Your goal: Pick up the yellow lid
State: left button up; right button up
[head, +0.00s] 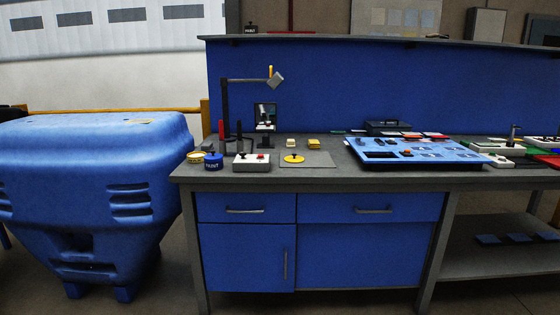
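A yellow lid (294,158) with a small dark knob on top lies flat on a grey mat (322,160) on the workbench, left of the bench's middle. A blue paint can (213,161) with a dark top stands at the bench's left end. A can with a yellow rim (196,157) stands just left of it. Neither of my grippers shows in the head view, so nothing is seen near the lid.
A blue panel board (415,151) lies to the right. The bench (260,181) has drawers below. A large blue bin (90,180) stands left.

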aim_at(293, 159)
jog(key=u, duration=0.8)
jog(key=i, duration=0.9)
jog(key=u, duration=0.7)
jog(key=i, duration=1.15)
jog(key=z, duration=0.35)
